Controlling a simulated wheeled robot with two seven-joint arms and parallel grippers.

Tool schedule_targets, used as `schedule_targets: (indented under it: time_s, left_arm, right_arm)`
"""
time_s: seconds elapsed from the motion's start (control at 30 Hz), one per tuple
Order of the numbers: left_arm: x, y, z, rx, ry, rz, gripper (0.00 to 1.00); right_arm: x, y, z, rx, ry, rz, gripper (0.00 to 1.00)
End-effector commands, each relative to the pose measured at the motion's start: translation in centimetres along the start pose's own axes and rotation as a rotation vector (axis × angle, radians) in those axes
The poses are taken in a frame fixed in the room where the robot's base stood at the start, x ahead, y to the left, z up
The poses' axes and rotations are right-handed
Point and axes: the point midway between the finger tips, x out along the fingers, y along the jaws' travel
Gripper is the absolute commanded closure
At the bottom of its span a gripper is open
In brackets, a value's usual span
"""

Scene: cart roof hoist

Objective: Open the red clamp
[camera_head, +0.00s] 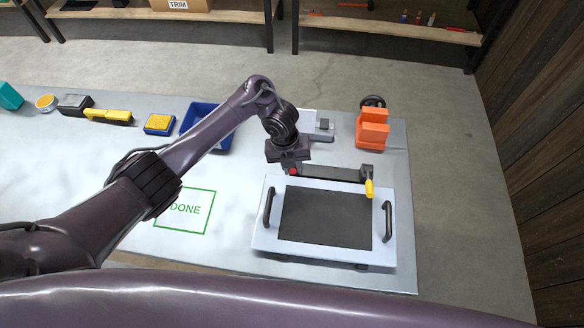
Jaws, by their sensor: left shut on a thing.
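The red clamp (293,171) shows as a small red piece at the back left edge of a white panel (262,228) with a dark window (325,218). My left gripper (292,166) comes down from above and is shut on it. The gripper hides most of the clamp, so I cannot tell its lever's angle. A yellow clamp (369,188) sits at the panel's back right, with its handle pointing toward the front. My right gripper is not in view.
The panel has black handles at left (268,208) and right (388,221). A dark bar (335,173) runs behind it. An orange device (372,130) stands at the back right, a blue tray (222,140) behind my left arm. The green DONE square (184,210) looks empty.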

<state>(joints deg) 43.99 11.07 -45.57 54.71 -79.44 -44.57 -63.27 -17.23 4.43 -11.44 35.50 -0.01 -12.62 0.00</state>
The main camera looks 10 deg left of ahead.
Motion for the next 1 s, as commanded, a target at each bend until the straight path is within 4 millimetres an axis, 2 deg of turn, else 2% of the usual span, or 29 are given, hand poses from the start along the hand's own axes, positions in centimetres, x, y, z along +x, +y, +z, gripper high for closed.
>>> schedule_targets:
  time_s: [0.5, 1.0]
  left_arm:
    - [-1.0, -0.3, 1.3, -0.022, 0.140, 0.020, 1.00]
    - [-1.2, -0.4, 1.6, -0.027, 0.176, 0.022, 1.00]
  right_arm:
    - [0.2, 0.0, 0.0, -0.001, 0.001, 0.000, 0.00]
    - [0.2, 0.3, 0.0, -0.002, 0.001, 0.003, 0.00]
